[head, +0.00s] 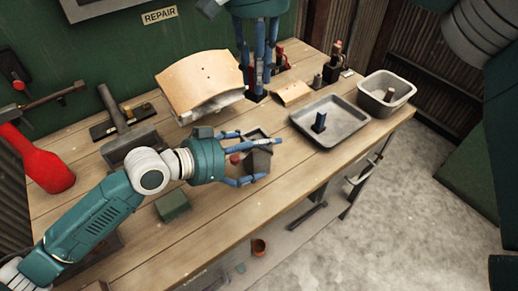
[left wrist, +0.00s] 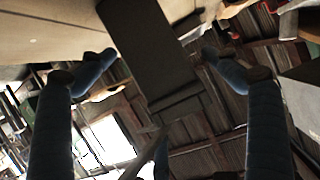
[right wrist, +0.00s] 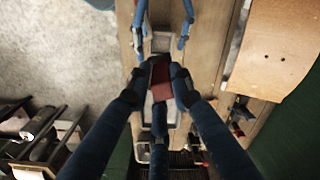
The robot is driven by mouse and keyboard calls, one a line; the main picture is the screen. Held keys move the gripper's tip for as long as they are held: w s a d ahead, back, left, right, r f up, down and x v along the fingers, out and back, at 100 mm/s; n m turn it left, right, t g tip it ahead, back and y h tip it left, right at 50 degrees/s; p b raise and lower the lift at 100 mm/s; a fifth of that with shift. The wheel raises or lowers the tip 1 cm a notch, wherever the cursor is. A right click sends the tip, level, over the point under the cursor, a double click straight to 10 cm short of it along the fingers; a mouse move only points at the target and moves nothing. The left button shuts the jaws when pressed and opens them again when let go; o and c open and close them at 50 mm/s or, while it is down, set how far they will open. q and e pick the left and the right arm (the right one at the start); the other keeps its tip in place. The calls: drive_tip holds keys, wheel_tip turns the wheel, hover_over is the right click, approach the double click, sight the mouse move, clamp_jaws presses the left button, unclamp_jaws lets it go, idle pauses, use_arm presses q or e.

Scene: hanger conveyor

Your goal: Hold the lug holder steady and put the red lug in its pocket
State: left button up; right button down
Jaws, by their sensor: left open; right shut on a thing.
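The dark grey lug holder (head: 261,158) stands on the bench between the spread fingers of my left gripper (head: 262,161). In the left wrist view a long dark block (left wrist: 150,45), apparently the holder, lies between the open fingers, with gaps at both sides. A small red patch (head: 235,159) shows by the holder; I cannot tell what it is. My right gripper (head: 258,92) points down, farther back over the bench. In the right wrist view its fingers are shut on a dark red piece (right wrist: 163,90), apparently the red lug. Fingers hide much of it.
A grey tray (head: 345,133) with a blue lug (head: 319,122) and a grey bin (head: 372,99) stand to the right. A curved tan panel (head: 195,82) lies behind. A green block (head: 172,205) lies near the front. The bench right of it is clear.

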use_arm(q)
drive_tip(key=shift+w+d+f, duration=0.1)
drive_tip(key=shift+w+d, duration=0.05)
drive_tip(key=c, duration=1.6)
drive_tip(key=shift+f, duration=0.15)
